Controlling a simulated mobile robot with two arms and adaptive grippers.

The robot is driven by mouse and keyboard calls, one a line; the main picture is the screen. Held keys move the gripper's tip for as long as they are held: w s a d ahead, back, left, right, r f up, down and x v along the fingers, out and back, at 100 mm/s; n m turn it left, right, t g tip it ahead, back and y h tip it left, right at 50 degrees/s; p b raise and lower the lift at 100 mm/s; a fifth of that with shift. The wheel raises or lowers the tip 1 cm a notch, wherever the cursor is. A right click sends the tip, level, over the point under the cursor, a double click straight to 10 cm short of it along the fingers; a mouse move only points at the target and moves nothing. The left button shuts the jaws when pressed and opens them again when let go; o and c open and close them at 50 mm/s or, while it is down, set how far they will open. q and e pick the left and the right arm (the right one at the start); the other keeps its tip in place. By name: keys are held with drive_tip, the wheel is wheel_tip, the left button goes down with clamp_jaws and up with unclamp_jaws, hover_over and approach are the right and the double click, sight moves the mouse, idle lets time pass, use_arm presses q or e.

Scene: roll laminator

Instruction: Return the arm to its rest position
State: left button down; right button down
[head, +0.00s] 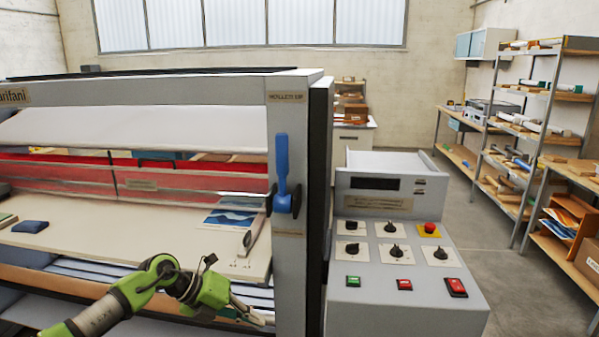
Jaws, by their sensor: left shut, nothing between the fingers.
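My left arm, green and dark, comes in from the lower left in the head view. Its gripper (250,312) is shut and empty, low in front of the laminator's front edge and left of its grey right post. The roll laminator (290,95) fills the left half of the view. A blue lever handle (282,165) stands upright on its right post, above and apart from the gripper. My right gripper is not in view.
A grey control panel (400,255) with knobs, push buttons and a red button (430,228) stands right of the post. The laminator's bed (130,235) holds a printed sheet (230,218) and a dark blue pad (30,227). Shelves (540,130) line the right wall; floor between is clear.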

use_arm(q)
wheel_tip(320, 180, down, 15)
drive_tip(key=w+d+n+t+h, duration=0.25)
drive_tip(key=n+t, duration=0.45)
drive_tip(key=n, duration=0.6)
drive_tip(key=s+a+f+n+t+y, duration=0.1)
drive_tip(key=s+a+f+n+y, duration=0.3)
drive_tip(key=f, duration=0.6)
drive_tip(key=s+a+f+n+y, duration=0.2)
drive_tip(key=s+a+f+n, duration=0.45)
drive_tip(key=f, duration=0.45)
drive_tip(key=s+a+f+n+g+y+b, duration=0.1)
drive_tip(key=s+a+f+n+g+y, duration=0.15)
drive_tip(key=s+f, duration=0.65)
drive_tip(key=s+a+f+n+g+y, duration=0.25)
drive_tip(key=s+f, duration=0.35)
drive_tip(key=s, duration=0.6)
drive_tip(key=s+f+n+g, duration=0.2)
drive_tip(key=s+f, duration=0.1)
drive_tip(key=s, duration=1)
drive_tip(key=s+f+n+g, duration=0.2)
drive_tip(key=s+f+n, duration=0.1)
drive_tip(key=s, duration=1)
drive_tip(key=shift+s+f+g, duration=0.4)
drive_tip(key=shift+f, duration=0.3)
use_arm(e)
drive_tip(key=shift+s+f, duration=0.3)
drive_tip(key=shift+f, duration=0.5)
